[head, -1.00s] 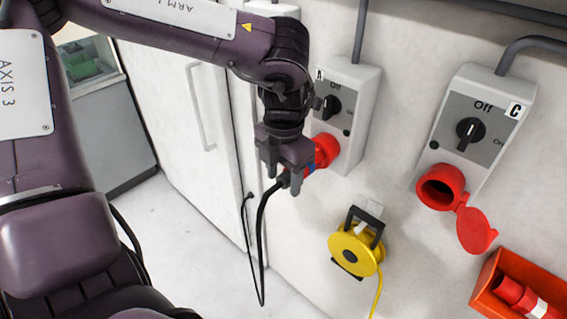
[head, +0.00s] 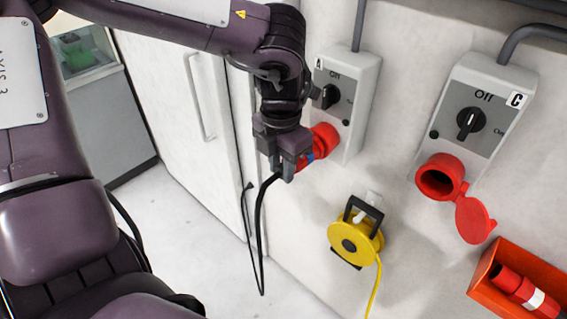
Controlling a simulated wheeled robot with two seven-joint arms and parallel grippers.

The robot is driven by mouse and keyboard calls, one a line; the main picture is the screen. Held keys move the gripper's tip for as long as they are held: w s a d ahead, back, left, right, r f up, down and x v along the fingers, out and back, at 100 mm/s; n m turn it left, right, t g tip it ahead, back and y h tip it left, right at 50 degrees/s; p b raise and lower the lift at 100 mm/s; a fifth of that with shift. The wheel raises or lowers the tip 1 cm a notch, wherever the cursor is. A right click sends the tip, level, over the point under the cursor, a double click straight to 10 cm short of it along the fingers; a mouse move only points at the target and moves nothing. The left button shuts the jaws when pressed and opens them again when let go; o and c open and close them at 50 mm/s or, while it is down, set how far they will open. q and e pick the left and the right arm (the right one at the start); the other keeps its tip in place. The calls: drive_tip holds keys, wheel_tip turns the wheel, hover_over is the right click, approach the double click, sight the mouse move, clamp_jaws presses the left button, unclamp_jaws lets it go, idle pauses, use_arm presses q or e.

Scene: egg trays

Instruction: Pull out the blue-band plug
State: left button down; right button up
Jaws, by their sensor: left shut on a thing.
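The blue-band plug (head: 309,157) is at the red socket under switch box A (head: 354,85); only a bit of its blue band and red body shows past my fingers. My left gripper (head: 286,170) is shut on the plug from above. How deep the plug sits in the socket cannot be told. Its black cable (head: 258,230) hangs below my fingers in a loop. The knob on box A (head: 326,97) is close beside my left wrist and is partly covered by it. My right gripper is not in view.
Box C (head: 490,80) has an empty red socket (head: 440,178) with its lid hanging open. A yellow cable reel (head: 345,242) is on the wall below box A. An orange bin (head: 483,280) at lower right holds a red plug with a white band (head: 527,293). A white cabinet (head: 170,110) stands left.

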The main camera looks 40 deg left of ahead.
use_arm(q)
drive_tip(key=shift+s, duration=1.2)
drive_tip(key=shift+a, duration=0.1)
drive_tip(key=shift+s, duration=0.85)
drive_tip(key=shift+s, duration=0.4)
drive_tip(key=s+p, duration=0.2)
drive_tip(key=s, duration=0.4)
drive_tip(key=shift+a, duration=0.3)
